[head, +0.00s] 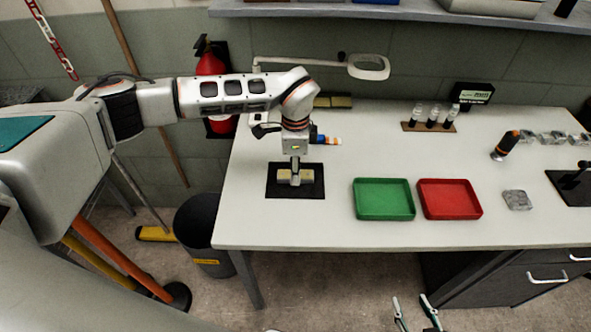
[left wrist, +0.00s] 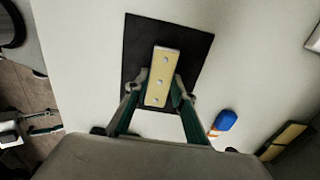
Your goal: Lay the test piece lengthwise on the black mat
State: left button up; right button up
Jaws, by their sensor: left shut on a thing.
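The test piece is a pale yellow bar with several round holes, seen in the left wrist view (left wrist: 162,73) and the head view (head: 311,178). My left gripper (head: 295,178) is shut on it from above, with one finger on each long side. The piece is over the black mat (head: 276,190), running left to right in the head view, roughly parallel to a mat edge. I cannot tell whether it touches the mat or is just above it. My right gripper (head: 416,311) shows only its two spread fingertips at the bottom of the head view, open and empty.
A green tray (head: 384,216) and a red tray (head: 450,215) are right of the mat. A blue and orange item (head: 327,140) lies behind it. A magnifier lamp (head: 369,67) and a vial rack (head: 430,127) stand farther back. The table front is clear.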

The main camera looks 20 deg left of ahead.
pick_arm(q)
jog(key=shift+f, duration=0.1)
jog(key=o, duration=0.7)
jog(key=shift+f, duration=0.1)
jog(key=o, duration=0.4)
jog(key=shift+r, duration=0.4)
notch_tip(320, 180, up, 12)
jog(key=b, duration=0.1)
jog(key=shift+f, duration=0.15)
